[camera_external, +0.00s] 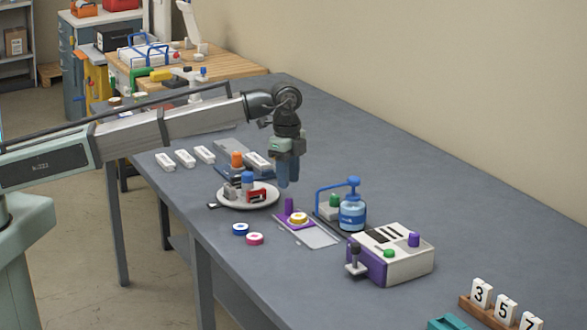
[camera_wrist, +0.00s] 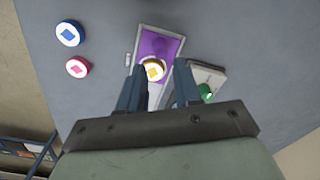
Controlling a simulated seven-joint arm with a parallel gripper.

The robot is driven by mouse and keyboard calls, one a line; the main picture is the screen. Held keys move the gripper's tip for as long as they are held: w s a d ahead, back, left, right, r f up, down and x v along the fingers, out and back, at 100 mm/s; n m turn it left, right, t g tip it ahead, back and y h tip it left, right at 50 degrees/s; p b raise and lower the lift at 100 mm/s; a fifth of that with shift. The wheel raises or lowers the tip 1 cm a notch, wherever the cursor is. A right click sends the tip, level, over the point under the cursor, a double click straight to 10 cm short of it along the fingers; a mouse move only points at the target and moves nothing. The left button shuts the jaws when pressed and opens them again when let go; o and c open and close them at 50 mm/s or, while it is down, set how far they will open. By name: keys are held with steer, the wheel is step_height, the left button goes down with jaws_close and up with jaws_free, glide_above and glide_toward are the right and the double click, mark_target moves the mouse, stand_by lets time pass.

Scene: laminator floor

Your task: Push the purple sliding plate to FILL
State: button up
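The purple sliding plate (camera_external: 283,220) lies on a pale track (camera_external: 318,238) in the middle of the table. A yellow-rimmed disc (camera_external: 298,217) with a white centre sits on it, beside an upright purple knob (camera_external: 289,204). In the wrist view the plate (camera_wrist: 161,46) is ahead of my fingers, with the disc (camera_wrist: 153,69) at its near end. My gripper (camera_external: 288,185) points down above and behind the plate, apart from it. Its two blue fingers stand apart with nothing held; they also show in the wrist view (camera_wrist: 159,68). No FILL marking is legible.
A blue pump bottle (camera_external: 352,215) stands just right of the track. A white and purple machine (camera_external: 392,256) is farther right. A round plate (camera_external: 232,202) with small items is at left. Blue (camera_external: 240,229) and pink (camera_external: 255,239) discs lie near the front edge.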

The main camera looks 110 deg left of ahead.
mark_target(289, 199)
step_height(289, 199, down, 8)
steer(key=shift+a+r, duration=0.1)
steer(key=shift+r, duration=0.1)
stand_by(0.3)
jaws_close()
stand_by(0.4)
